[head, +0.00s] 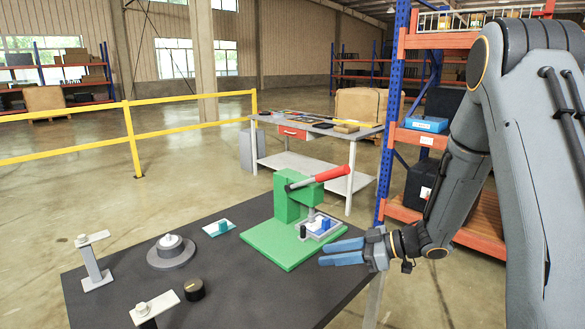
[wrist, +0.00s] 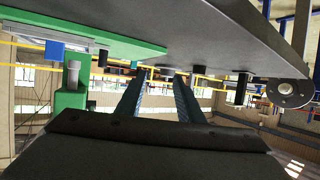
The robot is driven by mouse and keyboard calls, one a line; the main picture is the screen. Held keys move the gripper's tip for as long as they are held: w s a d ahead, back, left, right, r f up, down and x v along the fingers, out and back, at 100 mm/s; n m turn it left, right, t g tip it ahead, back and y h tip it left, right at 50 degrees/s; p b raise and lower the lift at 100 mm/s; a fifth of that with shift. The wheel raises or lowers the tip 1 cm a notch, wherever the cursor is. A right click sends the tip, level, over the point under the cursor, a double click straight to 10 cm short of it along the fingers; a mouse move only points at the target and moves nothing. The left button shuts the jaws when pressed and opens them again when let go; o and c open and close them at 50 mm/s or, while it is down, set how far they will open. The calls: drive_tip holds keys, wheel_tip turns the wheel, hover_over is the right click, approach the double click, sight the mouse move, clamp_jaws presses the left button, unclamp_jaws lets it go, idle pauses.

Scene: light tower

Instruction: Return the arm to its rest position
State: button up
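My arm (head: 540,150) comes down along the right side of the head view and bends toward the table. My gripper (head: 338,252) is at the right edge of the dark table (head: 225,285), in front of and to the right of the green press base. Its two blue fingers point left. In the wrist view the fingers of my gripper (wrist: 158,92) are apart, with nothing seen between them. The wrist picture looks upside down, with the table along its top.
A green press (head: 290,208) with a red handle (head: 332,173) stands near my gripper. A small tray with a blue part (head: 325,224) sits on its base. A round grey fixture (head: 171,250) and a black knob (head: 194,289) are farther left. An orange-blue shelf (head: 405,130) stands behind my arm.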

drive_tip(key=shift+s+r, duration=0.15)
drive_tip(key=shift+s, duration=0.05)
drive_tip(key=shift+w+d+m+t+h, duration=0.25)
drive_tip(key=shift+w+t+h, duration=0.1)
drive_tip(key=shift+w, duration=0.15)
drive_tip(key=shift+w+d+m+t+h, duration=0.1)
drive_tip(key=shift+w+m+t+h, duration=0.2)
drive_tip(key=shift+w, duration=0.2)
drive_tip(key=shift+w+d+r+t+h, duration=0.15)
drive_tip(key=shift+w+t+h, duration=0.1)
drive_tip(key=shift+t+h, duration=0.1)
drive_tip(key=w+d+r+m+t+h, duration=0.1)
drive_tip(key=w+d+m+t+h, duration=0.2)
drive_tip(key=d+m+h, duration=0.15)
drive_tip(key=s+d+m+g+h, duration=0.2)
drive_tip(key=s+d+m+h, duration=0.2)
drive_tip(key=s+d+h, duration=0.3)
drive_tip(key=s+a+m+g, duration=0.2)
drive_tip(key=s+g, duration=0.1)
drive_tip(key=s, duration=0.7)
drive_tip(key=s+a+m+g, duration=0.1)
drive_tip(key=s+m+g, duration=0.1)
drive_tip(key=s, duration=0.9)
drive_tip(key=shift+s+a+r+m+g, duration=0.2)
drive_tip(key=shift+a+m+g, duration=0.2)
drive_tip(key=shift+g, duration=0.2)
